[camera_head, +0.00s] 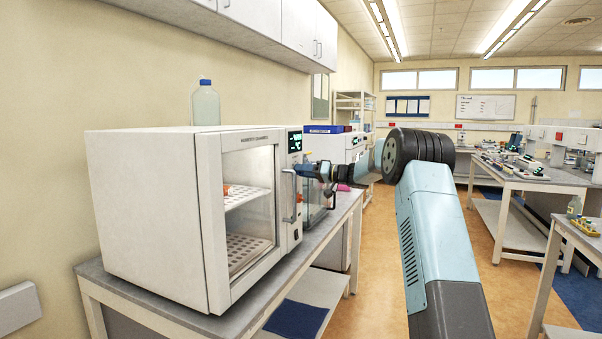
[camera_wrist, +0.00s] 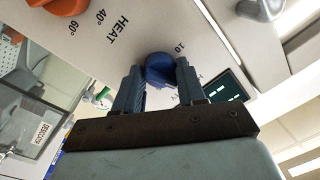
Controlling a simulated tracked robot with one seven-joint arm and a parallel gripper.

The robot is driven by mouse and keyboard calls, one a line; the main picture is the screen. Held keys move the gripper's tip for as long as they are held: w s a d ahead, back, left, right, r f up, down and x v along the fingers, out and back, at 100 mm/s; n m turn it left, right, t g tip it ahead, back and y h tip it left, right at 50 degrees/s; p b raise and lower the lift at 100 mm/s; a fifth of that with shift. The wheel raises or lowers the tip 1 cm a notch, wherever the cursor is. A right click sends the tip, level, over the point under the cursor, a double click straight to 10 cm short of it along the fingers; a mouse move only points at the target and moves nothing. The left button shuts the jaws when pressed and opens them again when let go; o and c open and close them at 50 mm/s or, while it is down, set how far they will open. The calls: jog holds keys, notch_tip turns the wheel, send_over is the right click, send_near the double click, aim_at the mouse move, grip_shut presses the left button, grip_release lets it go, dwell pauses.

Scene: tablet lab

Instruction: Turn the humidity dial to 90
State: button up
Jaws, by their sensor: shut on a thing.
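The humidity chamber (camera_head: 150,200) is a white cabinet with a glass door, standing on the bench at left in the head view. In the wrist view a blue dial (camera_wrist: 160,72) sits on its panel, between my fingertips. My gripper (camera_wrist: 159,80) is shut on this blue dial; in the head view the gripper (camera_head: 304,170) reaches the panel from the right and hides the dial. A "10" is printed beside the dial; its pointer and other marks are hidden or too small to read. A dark display (camera_wrist: 228,98) with green segments lies beside it, unreadable.
An orange dial (camera_wrist: 62,5) marked HEAT is near the blue one on the same panel. The door handle (camera_head: 289,197) stands out left of my gripper. A blue-capped bottle (camera_head: 205,104) stands on top of or behind the chamber. The aisle floor (camera_head: 380,290) is clear.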

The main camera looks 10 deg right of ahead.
jog(key=m, duration=0.8)
jog(key=m+t+h, duration=0.1)
jog(key=m, duration=1.4)
jog(key=shift+d+f+m+t, duration=0.15)
jog(key=shift+f+m+t, duration=0.15)
jog(key=shift+t, duration=0.1)
jog(key=o, duration=1)
jog(key=shift+r, duration=0.15)
jog(key=shift+o, duration=0.2)
jog(key=shift+s, duration=0.1)
jog(key=v, duration=1.3)
jog(key=shift+s+d, duration=0.2)
